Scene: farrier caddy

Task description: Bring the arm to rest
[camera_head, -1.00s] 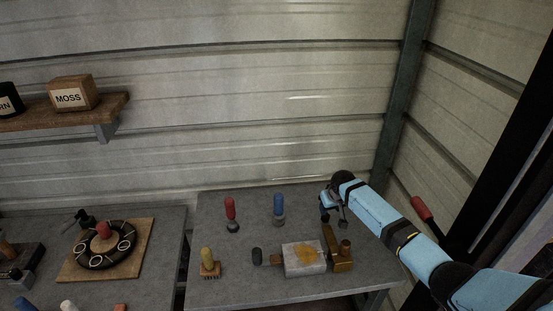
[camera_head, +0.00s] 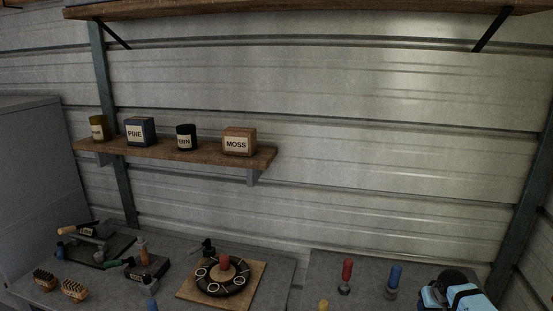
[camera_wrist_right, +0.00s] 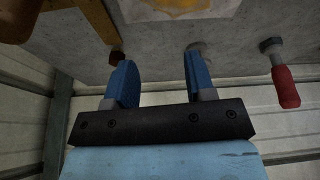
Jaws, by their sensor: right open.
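My right arm shows in the head view as a blue and black link (camera_head: 450,292) at the bottom right, just right of a blue-handled tool (camera_head: 395,280). Its fingers are hidden there. In the right wrist view my right gripper (camera_wrist_right: 158,82) has two blue fingers spread apart with nothing between them. A red-handled tool (camera_wrist_right: 286,88) stands to the right of the fingers. The grey table (camera_wrist_right: 235,20) fills the top of that view. My left gripper is in neither view.
The red-handled tool also stands in the head view (camera_head: 346,275). A round rack (camera_head: 223,278) sits on a wooden board (camera_head: 258,272). A wall shelf (camera_head: 180,152) holds labelled containers, including the MOSS box (camera_head: 239,141).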

